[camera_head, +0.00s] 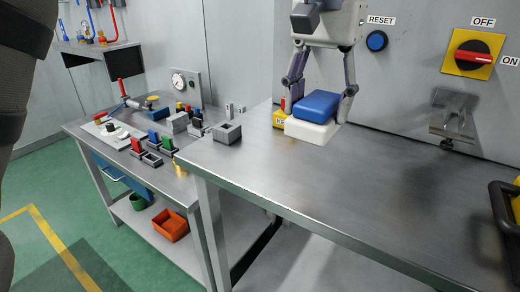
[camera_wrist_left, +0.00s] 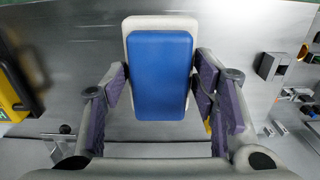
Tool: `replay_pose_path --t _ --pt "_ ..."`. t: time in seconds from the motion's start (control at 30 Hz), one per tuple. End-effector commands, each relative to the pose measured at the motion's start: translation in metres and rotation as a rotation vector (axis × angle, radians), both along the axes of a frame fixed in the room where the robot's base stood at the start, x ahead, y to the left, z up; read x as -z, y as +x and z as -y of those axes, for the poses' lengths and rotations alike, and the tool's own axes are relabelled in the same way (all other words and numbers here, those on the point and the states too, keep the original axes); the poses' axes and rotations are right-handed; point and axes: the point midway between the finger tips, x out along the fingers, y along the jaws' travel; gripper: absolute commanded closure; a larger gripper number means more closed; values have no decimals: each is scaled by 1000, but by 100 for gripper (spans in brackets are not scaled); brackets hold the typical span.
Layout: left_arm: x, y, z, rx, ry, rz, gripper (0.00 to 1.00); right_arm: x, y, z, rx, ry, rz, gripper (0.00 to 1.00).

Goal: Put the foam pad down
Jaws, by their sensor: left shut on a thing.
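The foam pad, which I take to be the blue rounded block (camera_head: 317,106), is at the back of the near metal bench. It also shows in the wrist view (camera_wrist_left: 162,85). It lies flat over a slightly larger white block (camera_head: 309,131); I cannot tell if a thin gap is between them. My left gripper (camera_head: 318,98) reaches down from above, with one finger at each side of the blue pad, and is shut on it. The white block's far edge also shows in the wrist view (camera_wrist_left: 160,23). My right gripper is not in view.
A yellow block (camera_head: 280,118) stands close beside the white block. A grey open box (camera_head: 227,132) is farther left on the bench (camera_head: 360,200). A metal bracket (camera_head: 452,120) is on the back wall, and a black-yellow bin (camera_head: 505,215) is at the right. The bench's front middle is clear.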

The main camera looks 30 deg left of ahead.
Motion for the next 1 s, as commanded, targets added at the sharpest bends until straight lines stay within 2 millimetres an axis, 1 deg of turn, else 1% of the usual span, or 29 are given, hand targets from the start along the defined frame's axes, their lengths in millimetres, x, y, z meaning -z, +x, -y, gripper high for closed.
replay_pose_path --t 0.2,0.27,0.33,0.53,0.6,0.7,0.83,0.9,1.0 --pt "1 0 -1 0 -1 -1 70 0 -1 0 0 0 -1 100" --pt "3 1 -8 -2 -3 -1 70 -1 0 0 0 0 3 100" --pt "10 2 -25 -3 -4 -1 70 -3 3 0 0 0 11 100" --pt "39 9 -90 -4 -6 0 70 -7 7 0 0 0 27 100" --pt "58 10 -105 -2 -5 -3 70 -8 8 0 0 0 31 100" --pt "78 13 -120 -1 -4 -2 70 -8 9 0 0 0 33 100" --pt "92 14 -132 0 -3 -1 70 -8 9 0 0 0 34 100" --pt "103 15 -140 -1 -5 -3 70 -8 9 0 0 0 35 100" --pt "120 15 -139 2 -1 -1 70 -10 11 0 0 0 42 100"
